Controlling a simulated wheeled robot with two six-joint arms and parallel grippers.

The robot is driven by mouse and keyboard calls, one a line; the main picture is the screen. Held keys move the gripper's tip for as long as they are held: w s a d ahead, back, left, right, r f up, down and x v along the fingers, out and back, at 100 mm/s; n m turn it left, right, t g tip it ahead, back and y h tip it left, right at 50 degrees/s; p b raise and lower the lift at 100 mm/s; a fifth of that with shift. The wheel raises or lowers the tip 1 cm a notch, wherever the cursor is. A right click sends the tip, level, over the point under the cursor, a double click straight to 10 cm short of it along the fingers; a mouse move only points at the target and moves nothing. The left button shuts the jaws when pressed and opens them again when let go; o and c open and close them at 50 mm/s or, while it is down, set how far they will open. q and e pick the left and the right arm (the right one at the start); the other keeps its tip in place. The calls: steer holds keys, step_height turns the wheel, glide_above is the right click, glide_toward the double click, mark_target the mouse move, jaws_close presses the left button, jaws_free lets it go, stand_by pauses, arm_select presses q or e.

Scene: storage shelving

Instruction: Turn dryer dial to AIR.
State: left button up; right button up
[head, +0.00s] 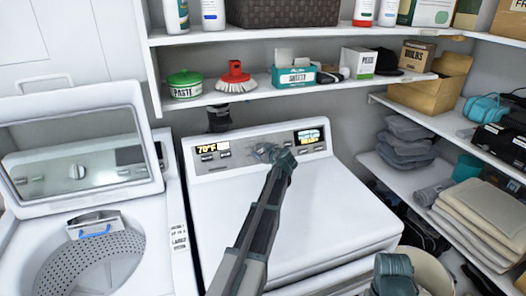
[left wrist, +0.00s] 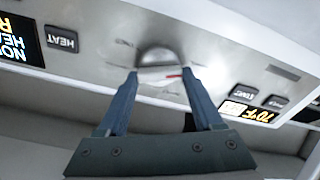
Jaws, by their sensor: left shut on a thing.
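The white dryer (head: 320,210) stands in the middle of the head view, with a control panel along its back top edge. Its grey dial (left wrist: 156,58) shows in the left wrist view, with a short red mark at its lower edge; the labels around it are too blurred to read. My left gripper (head: 276,153) reaches over the dryer top to the panel and hides most of the dial in the head view. In the left wrist view its fingers (left wrist: 161,73) are on either side of the dial, shut on it.
Panel displays flank the dial: "70°F" (head: 208,149) on the left and a "NO HEAT" screen (left wrist: 18,40) on the right. An open washer (head: 20,228) stands left. A shelf (head: 225,95) hangs above; shelves with towels (head: 484,212) fill the right side.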

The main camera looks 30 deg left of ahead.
arm_select(q)
steer(key=shift+c, duration=0.5)
